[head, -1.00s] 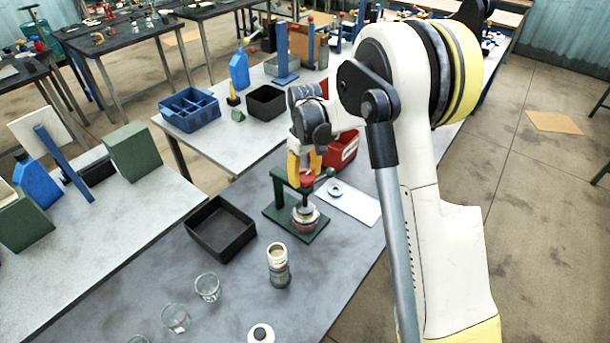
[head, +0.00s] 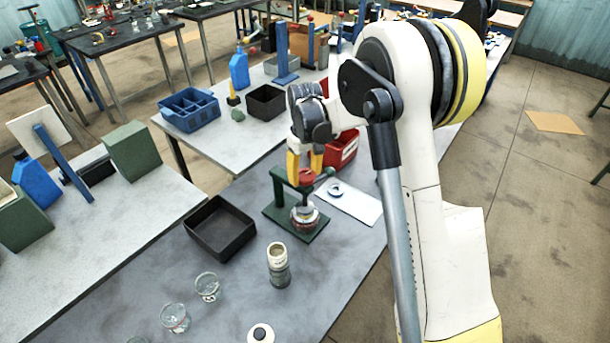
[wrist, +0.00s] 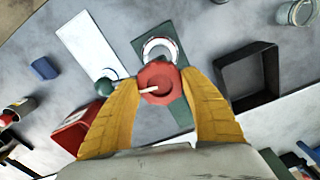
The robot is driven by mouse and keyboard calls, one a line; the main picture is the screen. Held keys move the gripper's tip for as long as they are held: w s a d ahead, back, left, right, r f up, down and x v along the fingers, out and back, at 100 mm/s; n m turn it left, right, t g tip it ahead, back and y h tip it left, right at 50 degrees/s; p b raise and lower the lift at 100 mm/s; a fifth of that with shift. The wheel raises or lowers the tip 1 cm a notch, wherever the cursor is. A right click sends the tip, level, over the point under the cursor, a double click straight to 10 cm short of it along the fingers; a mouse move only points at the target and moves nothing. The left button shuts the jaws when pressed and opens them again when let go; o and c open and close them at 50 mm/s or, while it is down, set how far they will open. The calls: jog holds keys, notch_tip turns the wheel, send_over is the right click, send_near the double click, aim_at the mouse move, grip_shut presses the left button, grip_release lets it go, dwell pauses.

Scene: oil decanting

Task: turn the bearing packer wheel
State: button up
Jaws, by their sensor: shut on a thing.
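The bearing packer is a green stand (head: 280,212) on the grey table, with a red wheel (head: 306,176) on top and a round silver and red part (head: 304,216) below it. My gripper (head: 304,172) points down over the stand, its yellow fingers at the wheel. In the wrist view the red wheel (wrist: 160,83) sits between the fingertips of my gripper (wrist: 161,92), which are shut on it. A pale pointer or handle shows on top of the wheel. The fingers partly hide the green base (wrist: 155,40) and its post.
A white plate (head: 352,202) with a small ring on it lies right of the stand. A red box (head: 341,150) stands behind. A black tray (head: 220,228) is to the left, and a jar (head: 278,266) stands in front with glass beakers (head: 207,287) nearby.

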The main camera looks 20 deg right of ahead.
aim_at(305, 174)
jog(key=shift+m+b, duration=1)
jog(key=shift+m, duration=1.4)
jog(key=shift+m+b, duration=0.7)
jog(key=shift+m, duration=1.6)
jog(key=o, duration=1.2)
notch_tip(305, 174, up, 12)
